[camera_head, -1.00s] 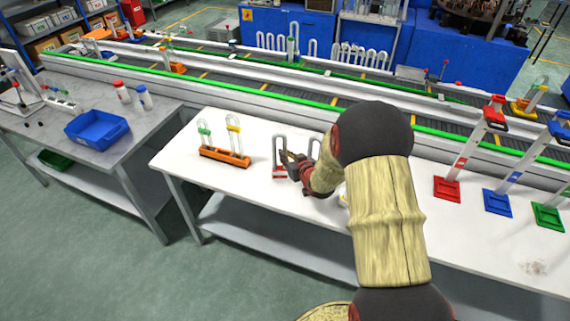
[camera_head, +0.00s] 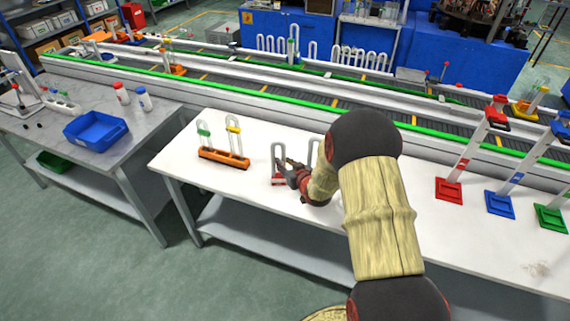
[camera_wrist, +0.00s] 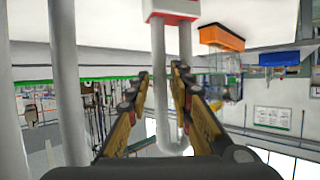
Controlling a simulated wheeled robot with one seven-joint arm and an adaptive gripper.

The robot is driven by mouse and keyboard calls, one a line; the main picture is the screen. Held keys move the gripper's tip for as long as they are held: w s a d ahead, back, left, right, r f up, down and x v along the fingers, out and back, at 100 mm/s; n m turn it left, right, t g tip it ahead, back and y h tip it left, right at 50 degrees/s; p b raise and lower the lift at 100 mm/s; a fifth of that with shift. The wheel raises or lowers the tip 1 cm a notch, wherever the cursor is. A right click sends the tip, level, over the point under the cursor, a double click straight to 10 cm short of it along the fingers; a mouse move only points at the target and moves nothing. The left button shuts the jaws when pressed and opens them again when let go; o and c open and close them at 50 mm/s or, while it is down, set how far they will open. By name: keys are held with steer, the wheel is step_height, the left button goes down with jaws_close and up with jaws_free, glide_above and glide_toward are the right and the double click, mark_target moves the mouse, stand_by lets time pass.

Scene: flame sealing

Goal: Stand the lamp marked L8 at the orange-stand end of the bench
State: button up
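A lamp with an upright U-shaped tube and a red base (camera_head: 278,182) stands on the white bench just left of my gripper (camera_head: 287,164). The wrist view shows a lamp upside down, with its white-and-red base (camera_wrist: 172,14) at the top and its tube bend below. My gripper's fingers (camera_wrist: 161,72) reach along this tube, one on each side of its left leg. A narrow gap shows between the fingertips, and I cannot tell whether they press on the tube. The orange stand (camera_head: 224,159) is at the bench's left end, holding green-banded and yellow-banded tubes. No L8 mark is readable.
Another U tube (camera_head: 313,150) stands right of the lamp, partly behind my arm. Red (camera_head: 449,190), blue (camera_head: 498,203) and green (camera_head: 550,217) stands are on the bench's right. Bare bench (camera_head: 258,180) lies between the orange stand and the lamp. A conveyor runs behind.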

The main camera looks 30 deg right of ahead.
steer(key=shift+o, duration=0.7)
steer(key=shift+r, duration=0.1)
steer(key=shift+s+r, duration=0.15)
steer(key=shift+r, duration=0.05)
steer(key=p+v, duration=0.3)
steer(key=v, duration=0.8)
steer(key=s+a+r+g+h, duration=0.1)
steer(key=s+a+r+g, duration=0.2)
steer(key=r, duration=0.5)
steer(key=s+a+r+g, duration=0.1)
steer(key=s+a+r, duration=0.2)
steer(key=a+r, duration=0.35)
steer(key=s+a+r+g+y, duration=0.1)
steer(key=s+a+r, duration=0.2)
steer(key=s, duration=0.4)
steer(key=s+a+r+n+g, duration=0.1)
steer(key=s+a+r, duration=0.1)
steer(key=s+a, duration=0.2)
steer(key=s+a+r+g+y, duration=0.1)
steer(key=s+a+r, duration=0.2)
steer(key=s, duration=0.6)
steer(key=shift+s+a+r+g+y, duration=0.3)
steer(key=shift+s+a+r+g, duration=0.1)
steer(key=shift+a, duration=0.3)
